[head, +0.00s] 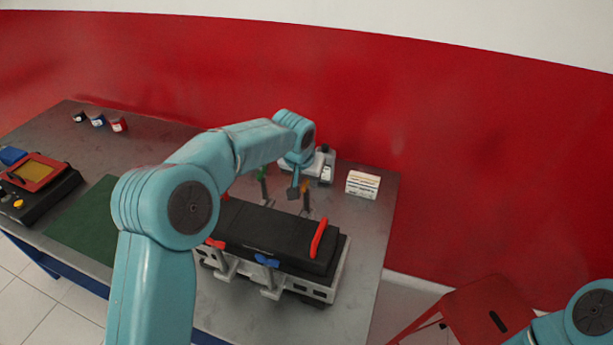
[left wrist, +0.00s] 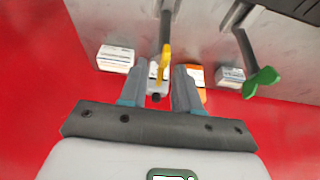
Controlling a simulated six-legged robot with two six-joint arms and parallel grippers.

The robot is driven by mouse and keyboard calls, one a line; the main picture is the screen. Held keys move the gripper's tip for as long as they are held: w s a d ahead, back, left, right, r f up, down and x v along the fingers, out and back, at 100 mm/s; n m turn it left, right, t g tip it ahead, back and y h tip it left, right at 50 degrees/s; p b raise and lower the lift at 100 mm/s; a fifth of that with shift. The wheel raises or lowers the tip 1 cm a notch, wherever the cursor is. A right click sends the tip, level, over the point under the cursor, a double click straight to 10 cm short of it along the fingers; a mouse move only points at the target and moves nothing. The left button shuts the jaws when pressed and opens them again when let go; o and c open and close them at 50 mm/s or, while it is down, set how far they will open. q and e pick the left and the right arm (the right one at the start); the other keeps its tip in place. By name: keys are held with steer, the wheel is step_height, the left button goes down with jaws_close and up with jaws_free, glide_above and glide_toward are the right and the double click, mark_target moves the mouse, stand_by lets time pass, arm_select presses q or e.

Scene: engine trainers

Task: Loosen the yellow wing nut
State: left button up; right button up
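The yellow wing nut (head: 305,187) stands on a rod at the far side of the black-topped engine trainer (head: 262,235). In the left wrist view the yellow wing nut (left wrist: 164,62) is seen edge-on in the gap between my finger tips, nearer the right-hand finger. My right gripper is out of view.
A green wing nut (head: 262,173) is on the same far side. Red (head: 216,243) and blue (head: 266,260) wing nuts are on the near side. A red handle (head: 318,238) rises from the cover. A white box (head: 363,184) stands right; a red stool (head: 480,312) is beyond the table.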

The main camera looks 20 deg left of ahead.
arm_select(q)
steer(key=shift+s+r, duration=0.1)
steer(key=shift+a, duration=0.1)
steer(key=shift+c, duration=0.6)
jaws_close()
